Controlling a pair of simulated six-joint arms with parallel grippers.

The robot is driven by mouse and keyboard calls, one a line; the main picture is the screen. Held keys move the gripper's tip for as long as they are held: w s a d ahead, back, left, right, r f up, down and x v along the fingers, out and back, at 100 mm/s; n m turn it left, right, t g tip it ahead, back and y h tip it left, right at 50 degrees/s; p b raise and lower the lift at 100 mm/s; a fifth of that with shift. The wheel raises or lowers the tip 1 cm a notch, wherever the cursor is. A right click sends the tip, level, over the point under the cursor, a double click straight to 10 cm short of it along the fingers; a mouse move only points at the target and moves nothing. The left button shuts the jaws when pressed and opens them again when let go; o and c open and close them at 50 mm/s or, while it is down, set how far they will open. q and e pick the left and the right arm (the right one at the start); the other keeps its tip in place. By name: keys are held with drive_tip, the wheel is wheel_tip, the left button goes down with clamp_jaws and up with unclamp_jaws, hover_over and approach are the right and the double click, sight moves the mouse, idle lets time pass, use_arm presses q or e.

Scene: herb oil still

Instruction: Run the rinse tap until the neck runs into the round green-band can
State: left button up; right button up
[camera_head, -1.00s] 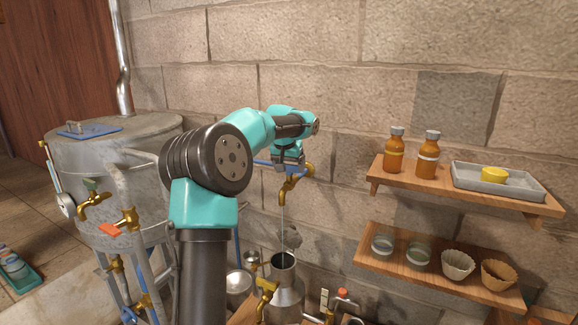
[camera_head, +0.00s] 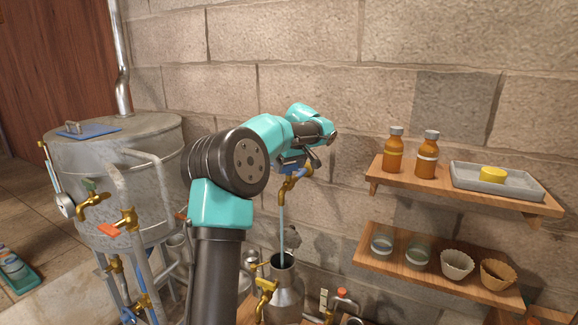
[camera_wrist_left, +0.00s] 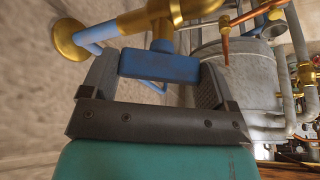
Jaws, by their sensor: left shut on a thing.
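The brass rinse tap (camera_head: 292,184) sticks out from the stone wall. My left gripper (camera_head: 291,164) is at its blue lever. In the left wrist view, the gripper (camera_wrist_left: 155,72) is shut on the blue lever (camera_wrist_left: 160,66), with a jaw at each side of it. A pale water stream (camera_head: 281,225) falls from the spout into the open neck (camera_head: 282,259) of a grey metal vessel (camera_head: 288,297). The water level inside the neck cannot be made out. No green band shows on any can, so I cannot tell the green-band can. My right gripper is out of view.
A large metal still (camera_head: 120,165) with brass taps stands at the left. Wooden shelves (camera_head: 455,190) at the right hold two amber bottles, a tray, jars and paper cups. A brass tap (camera_head: 265,290) is on the vessel's front left.

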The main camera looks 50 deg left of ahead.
use_arm(q)
drive_tip(key=n+g, duration=0.2)
drive_tip(key=n, duration=0.3)
drive_tip(key=shift+w, duration=0.1)
idle(0.3)
drive_tip(key=o, duration=0.8)
drive_tip(key=v, duration=1.7)
